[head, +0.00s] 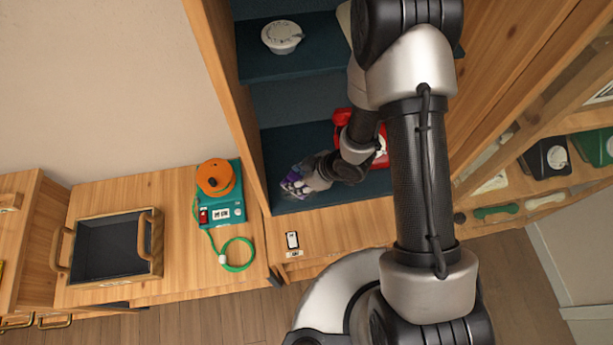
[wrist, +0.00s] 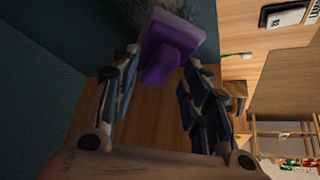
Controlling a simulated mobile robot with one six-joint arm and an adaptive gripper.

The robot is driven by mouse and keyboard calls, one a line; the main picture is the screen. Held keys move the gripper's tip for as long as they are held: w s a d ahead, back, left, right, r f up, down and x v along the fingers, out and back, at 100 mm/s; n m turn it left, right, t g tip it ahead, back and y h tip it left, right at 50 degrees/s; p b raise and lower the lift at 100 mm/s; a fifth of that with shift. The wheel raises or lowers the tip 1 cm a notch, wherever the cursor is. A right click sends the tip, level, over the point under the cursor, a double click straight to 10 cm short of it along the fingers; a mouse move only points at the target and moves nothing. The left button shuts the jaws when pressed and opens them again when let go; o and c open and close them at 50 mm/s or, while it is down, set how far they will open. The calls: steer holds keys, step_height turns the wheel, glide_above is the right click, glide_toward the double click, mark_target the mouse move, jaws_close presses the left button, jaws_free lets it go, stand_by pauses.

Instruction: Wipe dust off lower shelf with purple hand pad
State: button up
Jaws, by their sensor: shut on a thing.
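The purple hand pad (wrist: 172,40) is between the two fingers of my gripper (wrist: 161,75) in the wrist view, its handle towards the palm. In the head view my gripper (head: 297,181) reaches into the tall wooden cabinet, with a little purple showing at its tip. It is at the left front part of the dark teal lower shelf (head: 292,143). A greyish, fuzzy patch (wrist: 188,8), which looks like dust, shows beside the pad. I cannot tell whether the pad touches the shelf. My arm hides much of the shelf's right side.
A red phone (head: 342,117) stands on the lower shelf, right of my gripper, partly hidden by my arm. A white dial object (head: 282,37) sits on the shelf above. The cabinet's left side wall (head: 232,95) is close. An orange-topped teal device (head: 216,177) stands outside, left.

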steer(key=shift+s+a+r+b, duration=0.15)
steer(key=shift+s+a, duration=0.1)
steer(key=shift+a, duration=0.8)
steer(key=shift+s+a+b, duration=0.15)
steer(key=shift+s+a, duration=0.1)
steer(key=shift+a, duration=0.8)
steer(key=shift+w+a+r, duration=0.15)
steer(key=shift+r, duration=0.05)
steer(key=shift+w+d+r+p, duration=0.1)
steer(key=shift+w+d+p, duration=0.5)
steer(key=shift+d, duration=1.15)
steer(key=shift+w+d+r+p, duration=0.1)
steer(key=shift+w+d+p, duration=0.15)
steer(key=shift+d+p, duration=1.05)
steer(key=shift+w+d+r+p, duration=0.15)
steer(key=shift+w+d, duration=0.3)
steer(key=shift+d, duration=1.8)
jaws_close()
steer(key=s+a+b, duration=0.1)
steer(key=s+a, duration=0.1)
steer(key=a, duration=0.8)
steer(key=shift+s+a+r+b, duration=0.25)
steer(key=shift+a+r+b, duration=0.05)
steer(key=shift+b, duration=0.1)
steer(key=shift+r, duration=0.15)
steer(key=shift+a+r+p, duration=0.15)
steer(key=shift+r+p, duration=2.4)
steer(key=shift+r, duration=0.35)
